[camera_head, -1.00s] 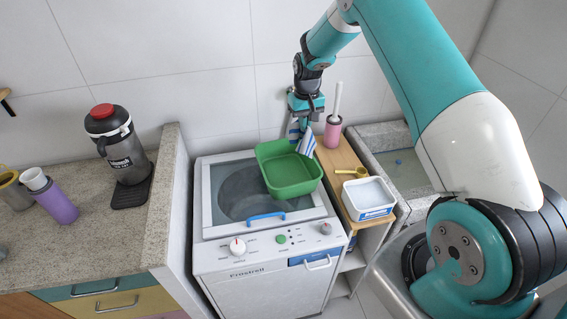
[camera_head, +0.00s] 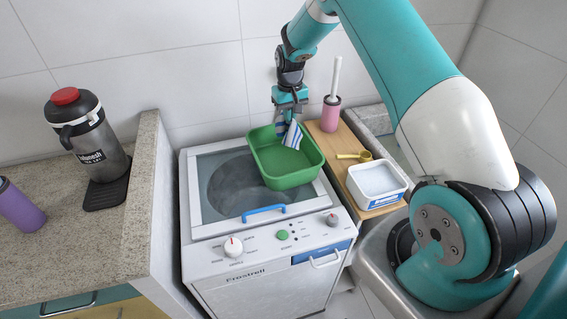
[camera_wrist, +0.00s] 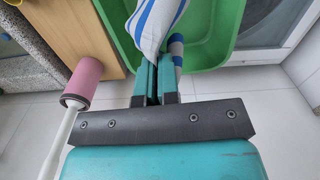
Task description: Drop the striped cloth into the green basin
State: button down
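The green basin (camera_head: 262,168) sits on the top of the white washing machine, toward its back right. My gripper (camera_head: 287,112) is above the basin's back edge, pointing down. It is shut on the blue-and-white striped cloth (camera_head: 292,136), which hangs from the fingers over the back part of the basin. In the wrist view the cloth (camera_wrist: 155,22) bulges out past the close-set fingers (camera_wrist: 156,82), with the basin (camera_wrist: 225,28) beyond it. Whether the cloth's lower end touches the basin is unclear.
A pink brush holder (camera_head: 331,114) with a tall white handle stands right of the basin on a wooden shelf (camera_head: 322,142). A yellow scoop (camera_head: 354,156) and a white tub (camera_head: 377,183) are there too. The washing machine (camera_head: 240,240) has a blue handle in front.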

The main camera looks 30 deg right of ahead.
notch_tip(320, 180, down, 6)
jog(key=b, duration=0.3)
jog(key=shift+f, duration=0.2)
grip_release()
dwell(0.8)
jog(key=shift+r, duration=0.1)
notch_tip(320, 180, up, 5)
jog(key=p, duration=0.3)
jog(key=shift+r, duration=0.2)
notch_tip(320, 180, up, 18)
jog(key=b, duration=0.5)
jog(key=shift+f, duration=0.25)
